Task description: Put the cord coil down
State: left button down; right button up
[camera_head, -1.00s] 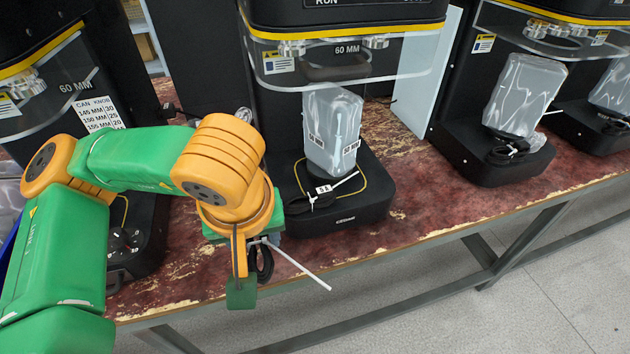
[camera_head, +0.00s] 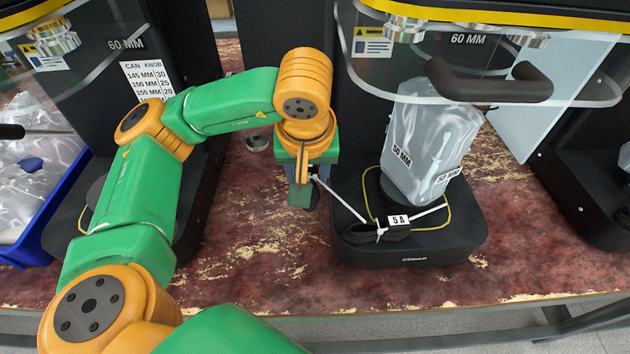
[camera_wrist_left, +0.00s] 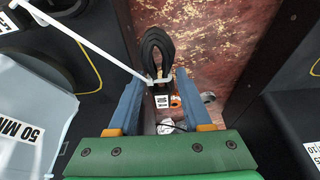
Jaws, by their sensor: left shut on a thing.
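My left gripper (camera_head: 303,190) points down over the red-brown bench (camera_head: 255,245), in the gap between two seamers. It is shut on a cord coil, a looped black cord (camera_wrist_left: 157,50) with a long white tie that sticks out to the upper left in the left wrist view. The blue fingers (camera_wrist_left: 157,88) close around the tied end of the coil. In the head view the coil is mostly hidden behind the gripper; its white tie (camera_head: 330,189) shows, reaching toward the right seamer's base. I cannot tell whether the coil touches the bench. My right gripper is not in view.
Another tied black cord (camera_head: 375,234) with a 5A tag lies on the right seamer's base (camera_head: 420,252), before a clear wrapped block (camera_head: 425,150). A blue bin (camera_head: 45,215) stands at left. The bench is bare in front of the gap.

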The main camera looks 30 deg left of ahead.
pick_arm(q)
jog(key=w+a+f, duration=0.1)
jog(key=f, duration=0.1)
jog(key=w+a+f, duration=0.1)
jog(key=w, duration=0.1)
jog(key=w+a+f+b, duration=0.1)
jog(key=w+f, duration=0.1)
jog(key=shift+a+f, duration=0.35)
jog(key=shift+w+a+f, duration=0.15)
jog(key=shift+f, duration=0.15)
jog(key=x, duration=0.3)
jog(key=shift+f, duration=0.45)
jog(key=c, duration=0.7)
grip_release()
jog(key=shift+f, duration=0.1)
jog(key=shift+o, duration=0.5)
